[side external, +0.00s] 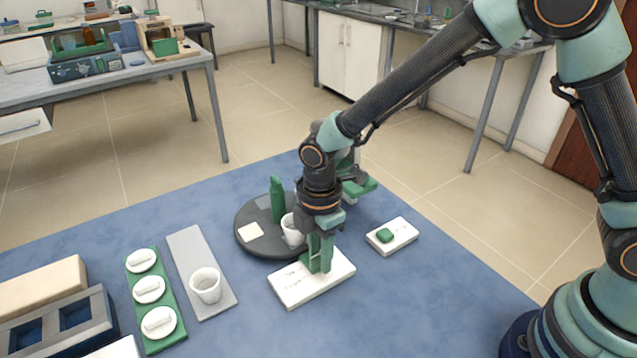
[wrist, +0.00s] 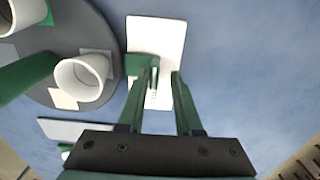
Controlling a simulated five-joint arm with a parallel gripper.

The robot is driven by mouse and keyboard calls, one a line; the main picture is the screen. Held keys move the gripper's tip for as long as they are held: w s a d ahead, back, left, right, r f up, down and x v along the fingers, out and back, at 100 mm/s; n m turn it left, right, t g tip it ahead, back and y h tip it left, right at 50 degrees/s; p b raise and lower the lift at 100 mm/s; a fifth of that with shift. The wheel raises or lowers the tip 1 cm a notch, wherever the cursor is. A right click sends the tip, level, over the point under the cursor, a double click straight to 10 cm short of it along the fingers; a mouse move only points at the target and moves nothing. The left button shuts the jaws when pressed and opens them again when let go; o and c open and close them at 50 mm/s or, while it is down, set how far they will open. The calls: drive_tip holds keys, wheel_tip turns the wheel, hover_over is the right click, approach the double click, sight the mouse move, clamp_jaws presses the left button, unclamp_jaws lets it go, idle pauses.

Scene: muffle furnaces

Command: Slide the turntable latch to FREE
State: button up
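The turntable (side external: 262,238) is a dark grey disc carrying a white cup (wrist: 82,77), a green upright piece and a pale square. Beside it lies a white latch plate (side external: 300,288), which also shows in the wrist view (wrist: 157,35); its small markings are unreadable. A green block (wrist: 135,64), apparently the latch slider, sits at the plate's left edge in the wrist view. My gripper (wrist: 163,70) is over the plate, pointing down, with its green fingers apart. The left finger overlaps the block from its right side; contact cannot be told.
A small white plate with a green button (side external: 385,236) lies to the right. To the left are a grey board (side external: 190,250) bearing a cup (side external: 206,286), a green rack (side external: 172,338) with white lids, and a dark blue tray (side external: 60,325). Blue mat in front is clear.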

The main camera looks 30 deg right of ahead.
sight(319, 257)
drive_tip(key=shift+w+r, duration=0.1)
drive_tip(key=shift+r, duration=2.25)
drive_tip(key=shift+d+r, duration=0.1)
drive_tip(key=shift+d, duration=0.05)
drive_tip(key=s+d+r+m+t, duration=0.2)
drive_tip(key=s+d+r+m, duration=0.2)
drive_tip(key=d+r+m, duration=0.4)
drive_tip(key=s+d+r+m+t, duration=0.3)
drive_tip(key=d+r+m, duration=0.4)
drive_tip(key=d+m, duration=0.3)
drive_tip(key=shift+s+d+r+t, duration=0.35)
drive_tip(key=shift+s+d, duration=0.25)
drive_tip(key=shift+d, duration=0.35)
